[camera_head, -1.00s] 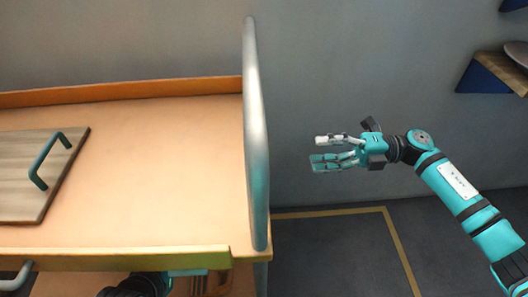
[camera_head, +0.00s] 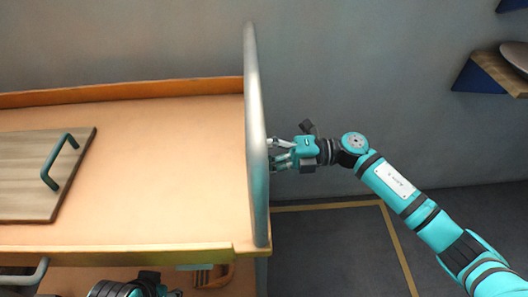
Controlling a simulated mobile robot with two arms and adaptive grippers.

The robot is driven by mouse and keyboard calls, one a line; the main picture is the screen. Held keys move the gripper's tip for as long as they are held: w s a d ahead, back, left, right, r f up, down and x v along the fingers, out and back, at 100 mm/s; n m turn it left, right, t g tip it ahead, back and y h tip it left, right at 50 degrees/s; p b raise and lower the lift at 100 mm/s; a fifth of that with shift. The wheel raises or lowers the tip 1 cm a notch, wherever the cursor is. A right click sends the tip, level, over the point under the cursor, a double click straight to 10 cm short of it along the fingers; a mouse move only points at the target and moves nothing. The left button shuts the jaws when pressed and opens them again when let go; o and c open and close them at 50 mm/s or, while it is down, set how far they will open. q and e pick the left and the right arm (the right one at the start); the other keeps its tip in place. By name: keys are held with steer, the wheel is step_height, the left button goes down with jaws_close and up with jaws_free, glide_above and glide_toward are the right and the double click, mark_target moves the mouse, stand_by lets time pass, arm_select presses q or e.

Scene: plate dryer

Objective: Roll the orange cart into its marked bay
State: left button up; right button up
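The orange cart (camera_head: 170,150) fills the left half of the head view, with an upright grey metal handle (camera_head: 254,90) at its right end. The marked bay shows as a yellow-tan outline (camera_head: 396,245) on the dark floor right of the cart; part of it is hidden by the cart. My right gripper (camera_head: 279,155), on the arm from the right, is open with its fingers at the handle's right side; I cannot tell whether they touch. My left arm shows only in part at the bottom edge, by the cart's front; its fingers are not clear.
A wooden board with a green handle (camera_head: 25,190) lies on the cart top. A wall shelf (camera_head: 490,78) with a plate stands out at upper right. The grey wall is close behind the cart. Floor right of the cart is clear.

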steer(key=shift+c, duration=0.4)
jaws_close()
